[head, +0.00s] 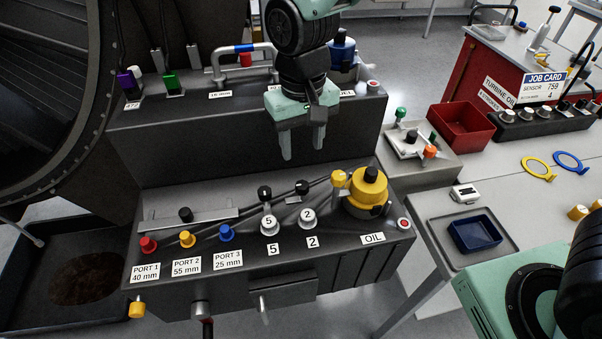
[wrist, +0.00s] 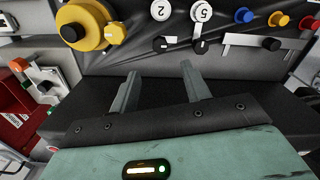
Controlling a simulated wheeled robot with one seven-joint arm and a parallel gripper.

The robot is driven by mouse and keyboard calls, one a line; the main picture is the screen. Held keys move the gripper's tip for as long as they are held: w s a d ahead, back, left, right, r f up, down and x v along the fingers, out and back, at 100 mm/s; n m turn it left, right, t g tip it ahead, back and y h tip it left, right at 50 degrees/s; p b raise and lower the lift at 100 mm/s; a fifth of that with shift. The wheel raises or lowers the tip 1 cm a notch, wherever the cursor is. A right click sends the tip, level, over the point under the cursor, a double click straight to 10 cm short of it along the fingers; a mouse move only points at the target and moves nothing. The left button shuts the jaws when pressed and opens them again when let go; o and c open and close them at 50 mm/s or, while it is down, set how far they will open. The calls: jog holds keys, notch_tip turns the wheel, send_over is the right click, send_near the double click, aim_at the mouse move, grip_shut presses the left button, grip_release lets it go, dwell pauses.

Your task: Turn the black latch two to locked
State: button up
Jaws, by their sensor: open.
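The latch marked 2 has a white numbered disc (head: 307,219) and a black knob (head: 302,187) behind it, on the sloped dark panel above a "2" label. Its disc also shows in the wrist view (wrist: 160,10), with its black knob below it. My gripper (head: 303,152) points down, open and empty, above and behind this knob and touching nothing. In the wrist view both fingers (wrist: 159,74) stand apart with nothing between them. I cannot tell whether the latch is locked.
A similar latch marked 5 (head: 269,222) stands left of it. A yellow oil cap (head: 368,192) stands close on the right. Red, yellow and blue port plugs (head: 187,239) are at left. A raised dark ledge (head: 200,115) with connectors and a handle lies behind.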

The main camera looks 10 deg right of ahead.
aim_at(302, 184)
notch_tip(302, 184, down, 11)
jog(key=shift+r+p, duration=0.15)
jog(key=shift+p, duration=1.05)
jog(key=shift+c, duration=0.4)
jog(key=c, duration=0.9)
